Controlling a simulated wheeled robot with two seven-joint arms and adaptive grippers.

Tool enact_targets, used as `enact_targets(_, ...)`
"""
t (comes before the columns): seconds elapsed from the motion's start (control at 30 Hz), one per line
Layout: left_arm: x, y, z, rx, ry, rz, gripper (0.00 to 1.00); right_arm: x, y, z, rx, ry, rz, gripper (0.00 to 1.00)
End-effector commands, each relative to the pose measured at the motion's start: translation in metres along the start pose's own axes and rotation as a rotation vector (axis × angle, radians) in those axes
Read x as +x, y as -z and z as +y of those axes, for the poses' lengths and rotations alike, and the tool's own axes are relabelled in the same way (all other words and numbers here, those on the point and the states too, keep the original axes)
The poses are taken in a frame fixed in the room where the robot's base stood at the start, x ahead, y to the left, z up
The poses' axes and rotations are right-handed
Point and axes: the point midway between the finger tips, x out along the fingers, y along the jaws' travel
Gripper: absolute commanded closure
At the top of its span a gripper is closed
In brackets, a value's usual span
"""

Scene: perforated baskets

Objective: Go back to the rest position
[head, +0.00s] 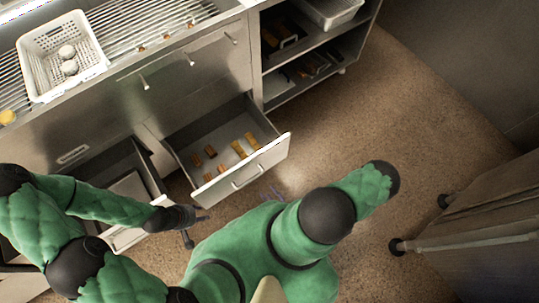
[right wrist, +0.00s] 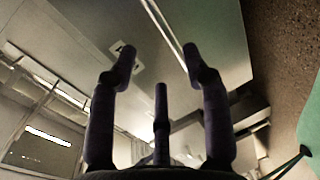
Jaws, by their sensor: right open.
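My left gripper (head: 196,226) is in the head view, low at the left, in front of the open drawers. Its dark fingers are spread apart with nothing seen between them. My right gripper (right wrist: 158,66) shows in the right wrist view with its dark fingers apart and nothing between them. Beyond it are pale ceiling-like panels and a bright strip. In the head view my right arm reaches to the right over the floor, and its gripper cannot be made out.
An open drawer (head: 283,149) holds several small brown and yellow items. Another drawer (head: 158,183) is open to its left. A white perforated basket (head: 27,56) with two white round items stands on the counter. A grey cabinet (head: 480,225) stands at right. The floor (head: 425,110) between is clear.

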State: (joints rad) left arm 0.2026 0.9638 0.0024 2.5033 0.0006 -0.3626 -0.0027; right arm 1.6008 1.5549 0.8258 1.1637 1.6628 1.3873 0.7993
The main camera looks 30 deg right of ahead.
Motion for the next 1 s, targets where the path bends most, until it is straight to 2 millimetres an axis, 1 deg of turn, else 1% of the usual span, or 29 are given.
enact_targets(0.43, 0.000, 0.000, 0.000, 0.000, 0.000, 0.000, 0.60, 0.000, 0.000, 0.000, -0.001, 0.000, 0.003, 0.51)
enact_targets(0.5, -0.001, 0.000, 0.000, 0.000, 0.000, 0.000, 0.60, 0.002, 0.004, 0.003, -0.012, -0.003, 0.031, 0.51)
enact_targets(0.57, -0.002, 0.000, 0.001, 0.000, 0.000, 0.000, 0.60, 0.005, 0.012, 0.010, -0.036, -0.011, 0.092, 0.51)
enact_targets(0.67, -0.007, 0.000, 0.002, 0.000, 0.000, 0.000, 0.60, 0.009, 0.038, 0.029, -0.126, -0.037, 0.282, 0.51)
enact_targets(0.7, -0.009, 0.000, 0.003, 0.000, 0.000, 0.000, 0.60, 0.009, 0.052, 0.039, -0.178, -0.055, 0.386, 0.51)
enact_targets(0.77, -0.013, -0.001, 0.004, 0.000, 0.000, 0.000, 0.60, 0.004, 0.074, 0.054, -0.273, -0.088, 0.555, 0.51)
enact_targets(0.8, -0.015, -0.001, 0.005, 0.000, 0.000, 0.000, 0.60, -0.002, 0.087, 0.063, -0.344, -0.114, 0.671, 0.51)
enact_targets(0.87, -0.018, -0.001, 0.006, 0.000, 0.000, 0.000, 0.60, -0.014, 0.105, 0.075, -0.456, -0.160, 0.837, 0.51)
enact_targets(0.9, -0.020, -0.001, 0.007, 0.000, 0.000, 0.000, 0.60, -0.024, 0.114, 0.082, -0.534, -0.195, 0.945, 0.51)
enact_targets(1.0, -0.025, -0.001, 0.009, 0.000, 0.000, 0.000, 0.60, -0.050, 0.129, 0.097, -0.743, -0.297, 1.200, 0.51)
